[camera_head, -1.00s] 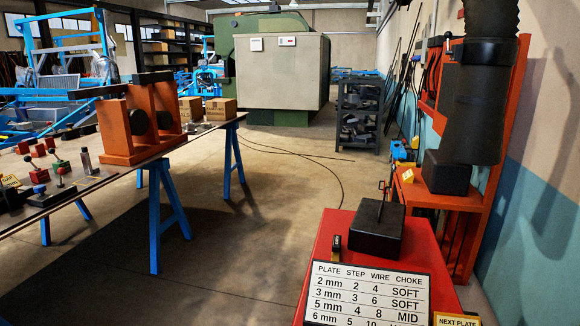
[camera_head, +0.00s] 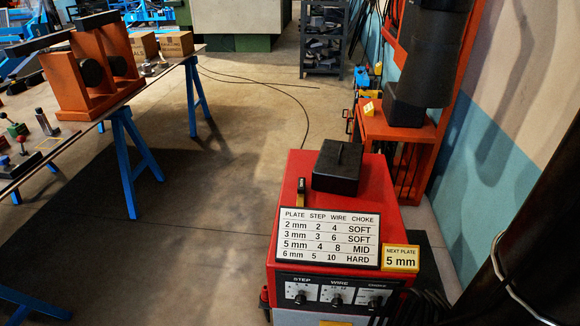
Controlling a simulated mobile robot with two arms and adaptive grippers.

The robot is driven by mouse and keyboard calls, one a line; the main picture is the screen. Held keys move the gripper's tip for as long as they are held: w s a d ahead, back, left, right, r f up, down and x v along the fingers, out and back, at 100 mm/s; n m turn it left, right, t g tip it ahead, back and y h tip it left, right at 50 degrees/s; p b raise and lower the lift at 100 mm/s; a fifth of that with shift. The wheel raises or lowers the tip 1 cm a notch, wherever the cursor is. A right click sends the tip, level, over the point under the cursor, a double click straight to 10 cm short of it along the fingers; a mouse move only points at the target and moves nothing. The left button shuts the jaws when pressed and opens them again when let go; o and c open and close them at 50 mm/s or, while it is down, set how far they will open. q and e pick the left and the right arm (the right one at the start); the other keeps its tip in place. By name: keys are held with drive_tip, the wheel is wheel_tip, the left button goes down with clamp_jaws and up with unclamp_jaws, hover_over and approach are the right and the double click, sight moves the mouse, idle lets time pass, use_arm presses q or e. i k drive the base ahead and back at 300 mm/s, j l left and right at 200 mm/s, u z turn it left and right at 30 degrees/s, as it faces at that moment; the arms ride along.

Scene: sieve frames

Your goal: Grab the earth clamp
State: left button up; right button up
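I cannot pick out the earth clamp for certain in this view. A red welding machine (camera_head: 293,233) stands at the lower middle, with STEP, WIRE and CHOKE knobs on its front panel (camera_head: 335,295). A small upright black and brass piece (camera_head: 300,198) sits on its top, left of a black box (camera_head: 337,168) with a handle.
A settings chart (camera_head: 329,238) and a yellow "NEXT PLATE 5 mm" sign (camera_head: 400,258) sit at the machine's front edge. A worktable with blue trestles (camera_head: 128,165) holds orange frames (camera_head: 62,85) at left. An orange rack (camera_head: 440,140) stands by the right wall. Floor between is mostly clear.

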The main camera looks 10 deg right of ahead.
sight(302, 181)
drive_tip(key=j+u, duration=0.1)
drive_tip(key=u, duration=1.55)
drive_tip(key=i+z, duration=0.15)
drive_tip(key=i, duration=0.3)
drive_tip(key=i+j+z, duration=0.15)
drive_tip(key=i, duration=0.3)
drive_tip(key=i+j+z, duration=0.2)
drive_tip(key=i, duration=0.25)
drive_tip(key=i+j+z, duration=0.15)
drive_tip(key=i, duration=0.3)
drive_tip(key=i+l+z, duration=0.25)
drive_tip(key=i+z, duration=0.65)
drive_tip(key=i, duration=0.25)
drive_tip(key=i+j+z, duration=0.15)
drive_tip(key=i+z, duration=0.3)
drive_tip(key=i, duration=0.15)
drive_tip(key=i+j, duration=0.1)
drive_tip(key=i, duration=0.4)
drive_tip(key=i+j, duration=0.15)
drive_tip(key=i, duration=0.35)
drive_tip(key=i+j+z, duration=0.1)
drive_tip(key=i, duration=0.4)
